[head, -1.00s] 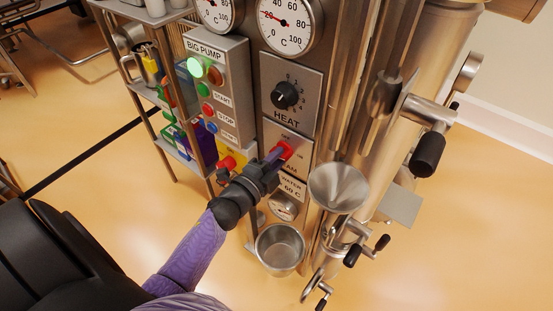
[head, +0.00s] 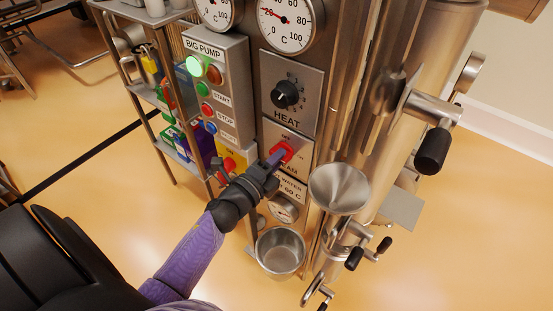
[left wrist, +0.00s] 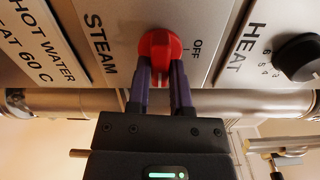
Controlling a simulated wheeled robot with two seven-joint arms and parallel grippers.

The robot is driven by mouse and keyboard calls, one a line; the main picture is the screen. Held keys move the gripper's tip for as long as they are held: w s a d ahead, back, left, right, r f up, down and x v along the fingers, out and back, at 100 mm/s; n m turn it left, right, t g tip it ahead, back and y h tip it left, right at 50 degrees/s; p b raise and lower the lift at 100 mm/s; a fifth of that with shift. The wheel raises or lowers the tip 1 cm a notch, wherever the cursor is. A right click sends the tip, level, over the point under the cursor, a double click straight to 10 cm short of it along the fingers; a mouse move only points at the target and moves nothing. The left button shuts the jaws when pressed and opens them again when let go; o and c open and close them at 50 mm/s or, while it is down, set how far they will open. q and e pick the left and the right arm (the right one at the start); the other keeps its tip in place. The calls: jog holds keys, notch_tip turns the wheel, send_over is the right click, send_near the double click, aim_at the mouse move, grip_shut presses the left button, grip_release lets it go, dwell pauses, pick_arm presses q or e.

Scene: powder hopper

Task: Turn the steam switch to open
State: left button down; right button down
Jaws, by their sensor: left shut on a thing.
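The steam switch is a red knob (head: 283,151) on a grey panel below the HEAT panel. It also shows in the left wrist view (left wrist: 160,45), with the word STEAM to its left and OFF to its right. My left gripper (head: 275,157) reaches it from the lower left. In the left wrist view its two purple fingers (left wrist: 165,78) are shut on the knob, one on each side. They hide part of the knob, so I cannot tell exactly where it points. My right gripper is not in view.
The black HEAT dial (head: 286,94) sits above the switch. The BIG PUMP box (head: 222,85) is on the left, with a lit green lamp. A metal funnel (head: 338,187) and a steel cup (head: 280,252) stand close to the right and below my gripper.

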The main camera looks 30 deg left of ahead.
pick_arm(q)
jog(key=shift+f, duration=0.15)
jog(key=c, duration=0.6)
grip_release()
jog(key=shift+o, duration=0.2)
jog(key=s, duration=1)
jog(key=shift+a, duration=0.35)
jog(key=s+d+f+n+g+y, duration=0.1)
jog(key=s+d+f+n+g, duration=0.2)
jog(key=f, duration=0.5)
jog(key=s+f+n+g, duration=0.4)
jog(key=s+f+n, duration=0.1)
jog(key=f, duration=0.4)
jog(key=s+d+f+n+g+y, duration=0.1)
jog(key=s+d+f+n+g, duration=0.15)
jog(key=f+n, duration=0.4)
jog(key=s+f+n+g, duration=0.1)
jog(key=s+f+g, duration=0.2)
jog(key=s, duration=0.5)
jog(key=s+d+f+n+g, duration=0.1)
jog(key=s+f+g, duration=0.3)
jog(key=s+f, duration=0.2)
jog(key=shift+s+d+n+h, duration=0.15)
jog(key=shift+s+n+h, duration=0.2)
jog(key=shift+s, duration=0.65)
